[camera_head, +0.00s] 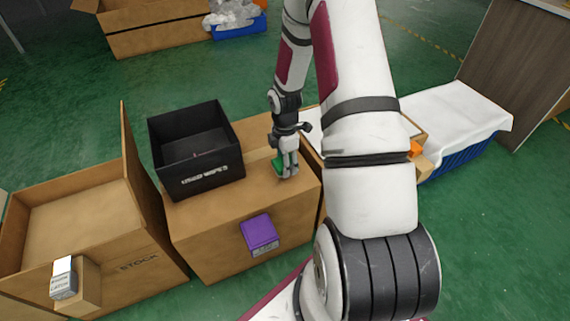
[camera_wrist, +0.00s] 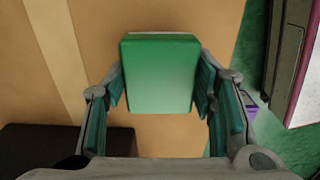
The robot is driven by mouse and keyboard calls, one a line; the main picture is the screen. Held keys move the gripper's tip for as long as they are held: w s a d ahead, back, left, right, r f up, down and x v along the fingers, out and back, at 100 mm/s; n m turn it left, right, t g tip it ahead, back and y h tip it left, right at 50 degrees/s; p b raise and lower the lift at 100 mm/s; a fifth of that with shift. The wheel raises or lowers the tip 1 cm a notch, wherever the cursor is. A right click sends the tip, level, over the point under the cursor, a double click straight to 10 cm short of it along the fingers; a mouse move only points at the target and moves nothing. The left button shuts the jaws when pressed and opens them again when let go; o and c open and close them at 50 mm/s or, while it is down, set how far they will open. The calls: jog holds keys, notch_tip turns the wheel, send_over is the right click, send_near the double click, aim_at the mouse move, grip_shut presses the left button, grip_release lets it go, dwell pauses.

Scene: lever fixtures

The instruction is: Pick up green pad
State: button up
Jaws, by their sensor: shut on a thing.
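The green pad (camera_wrist: 159,75) is a small block with a lighter top edge, between the fingers in the wrist view. In the head view only a bit of the green pad (camera_head: 277,165) shows beside my fingers, at the top of a cardboard box (camera_head: 215,235). My gripper (camera_head: 287,172) points down there, and its fingers are closed on the pad's two sides. The gripper (camera_wrist: 159,95) also shows in the wrist view with one finger on each side of the pad. I cannot tell whether the pad touches the box top.
A black open bin (camera_head: 198,182) stands on the box, left of my gripper. A purple block (camera_head: 259,234) is on the box's front. An open carton (camera_head: 150,262) stands at left, with a grey-white block (camera_head: 63,279) on its front. A white-covered blue crate (camera_head: 460,150) is at right.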

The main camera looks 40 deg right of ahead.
jog(key=s+a+r+p, duration=0.2)
jog(key=s+a, duration=0.6)
jog(key=s, duration=0.5)
jog(key=shift+s+a+p, duration=0.15)
jog(key=shift+s+p, duration=0.15)
jog(key=shift+s, duration=0.05)
